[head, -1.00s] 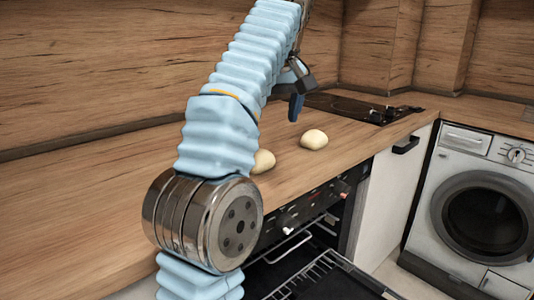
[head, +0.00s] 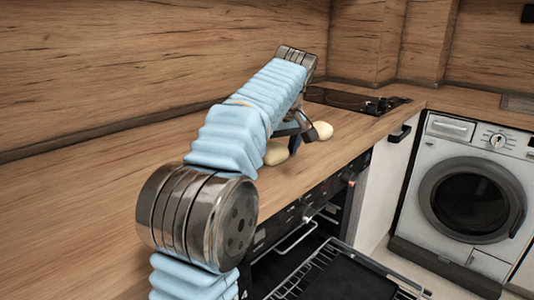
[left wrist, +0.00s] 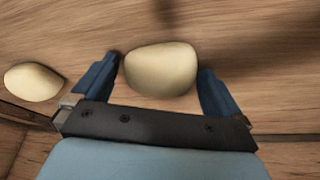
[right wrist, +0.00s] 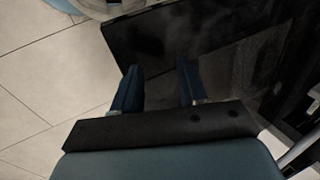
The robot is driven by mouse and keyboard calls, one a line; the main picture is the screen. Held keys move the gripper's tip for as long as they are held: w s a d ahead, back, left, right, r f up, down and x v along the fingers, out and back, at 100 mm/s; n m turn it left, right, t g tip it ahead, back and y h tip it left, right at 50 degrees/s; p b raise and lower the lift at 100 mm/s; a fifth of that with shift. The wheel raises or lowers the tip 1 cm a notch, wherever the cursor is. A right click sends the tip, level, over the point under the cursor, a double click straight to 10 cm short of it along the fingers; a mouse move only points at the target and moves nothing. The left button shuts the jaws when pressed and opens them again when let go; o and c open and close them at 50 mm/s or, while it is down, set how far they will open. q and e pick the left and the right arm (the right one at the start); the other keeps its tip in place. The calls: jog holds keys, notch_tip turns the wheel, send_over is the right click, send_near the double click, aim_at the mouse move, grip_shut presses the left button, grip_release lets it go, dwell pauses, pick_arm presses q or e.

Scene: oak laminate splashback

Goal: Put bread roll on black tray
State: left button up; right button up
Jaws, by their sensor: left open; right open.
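Two pale bread rolls lie on the wooden counter: a nearer roll (head: 277,153) and a farther roll (head: 323,130). My left gripper (head: 294,142) is low over the counter by them, partly hidden by my arm. In the left wrist view its open fingers (left wrist: 161,64) are on either side of one roll (left wrist: 162,70); the other roll (left wrist: 33,82) lies outside to the left. A black tray (head: 350,282) sits on the wire rack of the open oven below the counter. My right gripper (right wrist: 158,66) is open and empty, above a dark surface.
A black hob (head: 350,99) is set into the counter at the back. A washing machine (head: 470,195) stands at the right. The open oven has a wire rack (head: 300,278) and a control front below the counter edge. The left part of the counter is clear.

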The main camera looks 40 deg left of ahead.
pick_arm(q)
jog(key=c, duration=0.9)
jog(key=shift+c, duration=0.2)
jog(key=shift+r, duration=0.15)
